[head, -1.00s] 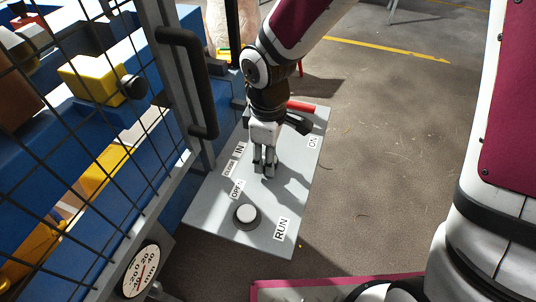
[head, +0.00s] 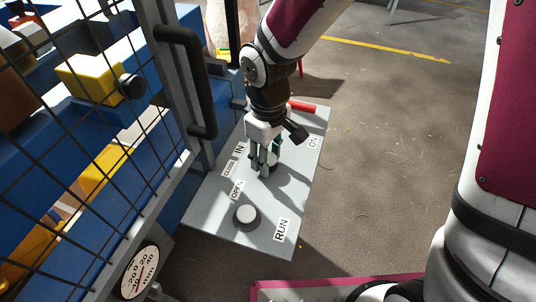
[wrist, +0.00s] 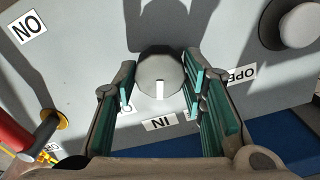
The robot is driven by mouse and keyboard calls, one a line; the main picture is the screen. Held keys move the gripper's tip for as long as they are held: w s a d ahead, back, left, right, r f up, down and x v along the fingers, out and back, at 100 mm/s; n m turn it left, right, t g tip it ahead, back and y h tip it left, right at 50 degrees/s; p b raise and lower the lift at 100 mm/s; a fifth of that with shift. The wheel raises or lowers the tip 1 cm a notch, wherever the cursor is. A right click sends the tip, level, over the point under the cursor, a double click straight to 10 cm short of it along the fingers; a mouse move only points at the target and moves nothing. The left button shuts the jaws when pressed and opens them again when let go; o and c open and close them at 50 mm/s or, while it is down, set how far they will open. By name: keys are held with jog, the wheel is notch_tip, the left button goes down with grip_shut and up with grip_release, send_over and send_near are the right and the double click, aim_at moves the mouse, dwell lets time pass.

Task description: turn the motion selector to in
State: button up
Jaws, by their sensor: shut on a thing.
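The motion selector (wrist: 158,72) is a round grey knob on the grey control panel (head: 215,215). In the wrist view its white mark lies on the side facing the IN label (wrist: 158,122) and points at it. The OPEN label (wrist: 240,76) is to the right, and a partly hidden label is to the left of IN. My gripper (wrist: 160,92) has its green-padded fingers on both sides of the knob and is shut on it. In the head view my gripper (head: 262,168) reaches down to the panel and mostly hides the knob.
A round white push button (head: 246,214) stands near the RUN label (head: 281,229). A red-handled lever (head: 302,106) is at the panel's far end, by the ON label. A mesh door with a black handle (head: 190,80) rises close on the left. Open floor is on the right.

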aim_at(269, 158)
jog(key=o, duration=1.2)
jog(key=shift+c, duration=0.2)
jog(key=shift+r, duration=0.1)
notch_tip(269, 158, up, 12)
jog(key=s+d+r+m+t, duration=0.2)
jog(key=s+d+r+m, duration=0.2)
jog(key=s+d, duration=0.4)
jog(key=s+d+r+m+t, duration=0.2)
jog(key=s+d+r+m, duration=0.2)
jog(key=d, duration=0.6)
jog(key=s+m, duration=0.2)
jog(key=s, duration=0.1)
jog(key=shift+s+d+r, duration=0.2)
jog(key=shift+s+d, duration=0.05)
jog(key=shift+s, duration=0.1)
